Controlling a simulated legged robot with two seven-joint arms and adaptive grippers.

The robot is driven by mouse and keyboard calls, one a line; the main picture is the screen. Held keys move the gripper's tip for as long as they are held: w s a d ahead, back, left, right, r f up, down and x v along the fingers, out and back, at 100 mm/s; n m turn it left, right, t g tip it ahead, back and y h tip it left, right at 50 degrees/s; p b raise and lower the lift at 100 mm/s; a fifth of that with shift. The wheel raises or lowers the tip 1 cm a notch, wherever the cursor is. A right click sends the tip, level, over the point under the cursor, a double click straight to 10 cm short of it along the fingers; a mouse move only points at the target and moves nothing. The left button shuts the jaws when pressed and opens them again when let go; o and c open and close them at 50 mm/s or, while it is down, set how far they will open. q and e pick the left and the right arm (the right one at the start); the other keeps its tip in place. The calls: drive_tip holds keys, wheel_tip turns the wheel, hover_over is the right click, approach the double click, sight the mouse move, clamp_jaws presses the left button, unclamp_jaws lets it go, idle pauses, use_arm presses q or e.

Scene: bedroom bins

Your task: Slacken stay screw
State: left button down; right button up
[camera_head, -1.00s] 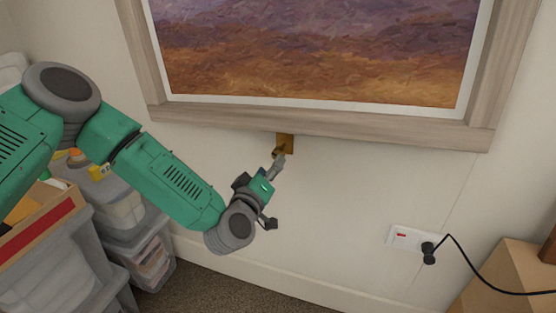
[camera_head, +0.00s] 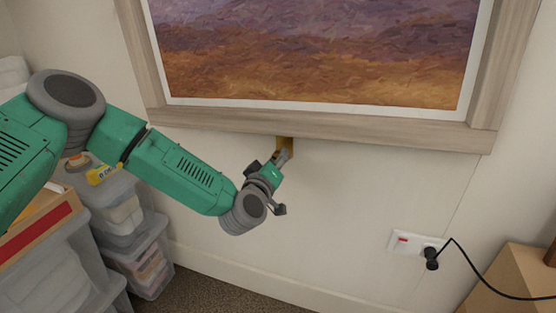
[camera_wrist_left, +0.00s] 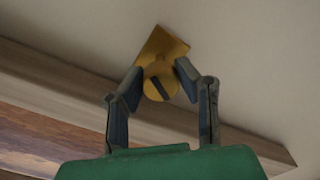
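The stay screw (camera_wrist_left: 159,84) is a round brass head with a dark slot. It stands out from a brass plate (camera_wrist_left: 162,46) on the wall, which also shows in the head view (camera_head: 285,143) just under the picture frame. My left gripper (camera_wrist_left: 158,74) has its two fingers apart, one on each side of the screw head. I cannot tell whether both fingers touch it. In the head view my left gripper (camera_head: 284,157) is in front of the plate and hides most of the screw. My right gripper is in neither view.
The wooden picture frame (camera_head: 330,133) is just above the plate. Stacked clear bins (camera_head: 140,262) stand at lower left under my left arm. A wall socket (camera_head: 405,243) with a black plug and cable is at lower right, near a cardboard box (camera_head: 510,275).

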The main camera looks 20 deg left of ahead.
use_arm(q)
drive_tip(key=shift+a+f+n, duration=0.1)
drive_tip(key=shift+f+n, duration=0.05)
drive_tip(key=shift+n, duration=0.15)
drive_tip(key=shift+f+n+b, duration=0.1)
drive_tip(key=shift+n+b, duration=0.4)
drive_tip(key=shift+n, duration=2.1)
drive_tip(key=shift+s, duration=0.1)
drive_tip(key=c, duration=1.3)
unclamp_jaws()
drive_tip(key=shift+o, duration=0.6)
drive_tip(key=s, duration=1.2)
drive_tip(key=shift+a, duration=0.3)
